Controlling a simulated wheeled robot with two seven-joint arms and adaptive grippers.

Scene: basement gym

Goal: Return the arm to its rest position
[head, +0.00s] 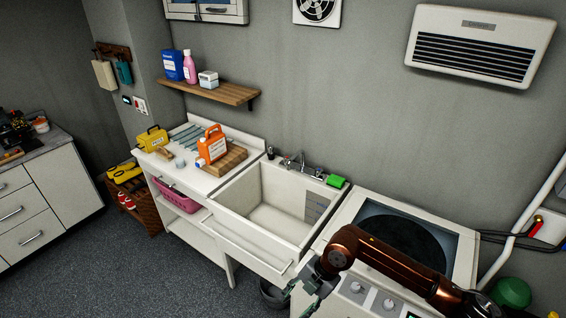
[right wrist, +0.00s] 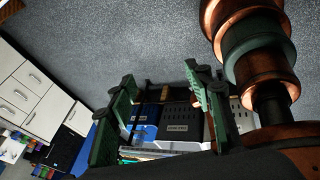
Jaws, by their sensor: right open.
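My right arm (head: 390,266) is copper-coloured and comes in from the lower right in the head view, reaching across the front of the white unit with the round dark top. My right gripper (head: 312,284) hangs at the end of it, in front of the sink's right front corner and pointing down. In the right wrist view its two green fingers (right wrist: 160,76) stand well apart, with nothing held between them. My left arm and gripper are not in view.
The white sink (head: 262,222) and the unit with the dark top (head: 405,238) are close to the arm. A dark bucket (head: 273,294) stands under the sink. Orange jug (head: 212,145) and yellow box (head: 153,139) stand on the counter. Floor (head: 130,265) at left is clear.

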